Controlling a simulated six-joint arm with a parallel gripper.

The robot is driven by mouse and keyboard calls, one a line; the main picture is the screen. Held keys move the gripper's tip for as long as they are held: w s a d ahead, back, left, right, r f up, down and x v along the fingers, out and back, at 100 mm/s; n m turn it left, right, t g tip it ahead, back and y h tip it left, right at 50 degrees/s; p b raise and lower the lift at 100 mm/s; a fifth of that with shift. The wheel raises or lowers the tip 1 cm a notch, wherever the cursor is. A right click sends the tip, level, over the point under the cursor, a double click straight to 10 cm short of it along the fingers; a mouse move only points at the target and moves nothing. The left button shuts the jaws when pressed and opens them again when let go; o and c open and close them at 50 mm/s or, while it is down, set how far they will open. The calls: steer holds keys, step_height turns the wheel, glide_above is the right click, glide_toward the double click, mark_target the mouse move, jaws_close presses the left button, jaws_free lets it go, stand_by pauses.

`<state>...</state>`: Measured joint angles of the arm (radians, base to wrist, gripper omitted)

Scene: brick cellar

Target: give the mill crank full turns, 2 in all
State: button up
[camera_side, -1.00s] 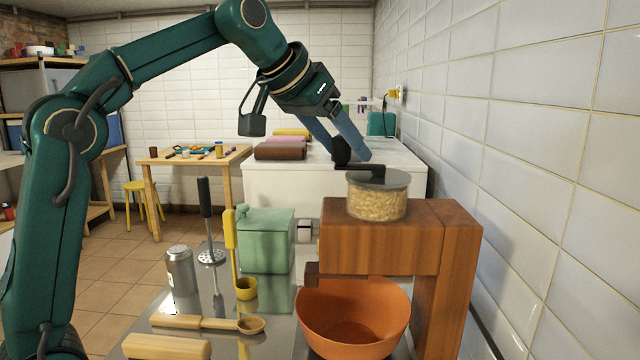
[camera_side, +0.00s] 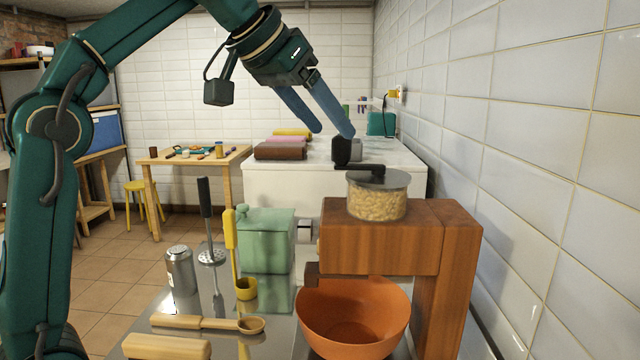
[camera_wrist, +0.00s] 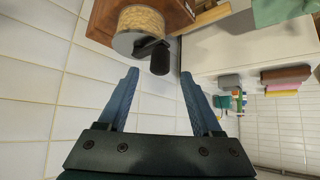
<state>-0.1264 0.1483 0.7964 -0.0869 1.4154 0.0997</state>
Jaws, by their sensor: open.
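The wooden mill (camera_side: 380,235) stands at the right of the counter, with a clear hopper of grain (camera_side: 376,200) on top. Its dark crank (camera_side: 362,168) lies across the hopper lid, with an upright black knob (camera_side: 342,152) at the end, toward the back left. The crank knob also shows in the wrist view (camera_wrist: 160,58), beyond the fingertips. My gripper (camera_side: 332,132) is open and empty, with blue fingers above the knob and apart from it. In the wrist view my gripper (camera_wrist: 158,75) has its fingers spread wide, with nothing between them.
An orange bowl (camera_side: 354,318) sits under the mill's spout. The tiled wall (camera_side: 540,150) is close on the right.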

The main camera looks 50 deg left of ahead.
mark_target(337, 137)
steer(key=shift+x, duration=2.6)
steer(key=shift+c, duration=0.3)
jaws_close()
